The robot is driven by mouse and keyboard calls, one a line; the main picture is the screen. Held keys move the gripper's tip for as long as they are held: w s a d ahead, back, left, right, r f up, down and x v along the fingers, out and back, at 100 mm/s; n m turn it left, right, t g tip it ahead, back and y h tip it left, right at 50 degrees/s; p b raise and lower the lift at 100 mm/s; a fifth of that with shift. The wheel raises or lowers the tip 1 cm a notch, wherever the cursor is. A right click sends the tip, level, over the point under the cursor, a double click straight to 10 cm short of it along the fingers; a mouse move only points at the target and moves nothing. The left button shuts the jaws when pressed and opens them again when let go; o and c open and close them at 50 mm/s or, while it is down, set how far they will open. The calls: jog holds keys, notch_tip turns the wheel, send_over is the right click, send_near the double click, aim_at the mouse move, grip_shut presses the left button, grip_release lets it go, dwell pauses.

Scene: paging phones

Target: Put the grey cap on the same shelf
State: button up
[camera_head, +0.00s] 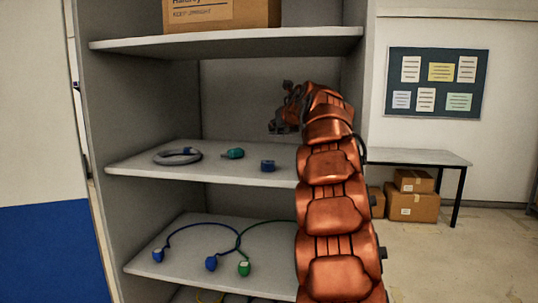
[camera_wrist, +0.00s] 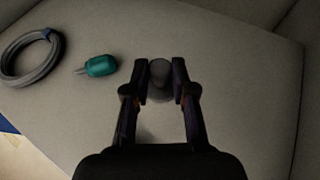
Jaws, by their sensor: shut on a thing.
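The grey cap (camera_wrist: 160,74) sits between the fingertips in the wrist view. My gripper (camera_wrist: 160,82) is shut on it. In the head view my gripper (camera_head: 284,127) is above the right part of the middle shelf (camera_head: 205,179), below the upper shelf; the cap cannot be told apart from the dark fingers there. In the wrist view the shelf surface lies beneath the gripper; the gap between cap and shelf cannot be judged.
The upper shelf (camera_head: 230,40) bears a cardboard box (camera_head: 220,12). Blue and green cables (camera_head: 190,225) lie on the lower shelf.

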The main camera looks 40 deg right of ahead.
aim_at(278, 162)
jog(key=shift+f+b, duration=0.5)
jog(key=shift+f, duration=3.55)
jog(key=shift+f, duration=0.1)
jog(key=o, duration=0.9)
jog(key=shift+o, duration=0.2)
jog(key=b+v, duration=0.2)
jog(key=v, duration=0.9)
jog(key=shift+s+a, duration=0.15)
jog(key=shift+s, duration=0.1)
jog(key=shift+s+a+r, duration=0.15)
jog(key=shift+s+r, duration=0.05)
jog(key=shift+r, duration=0.05)
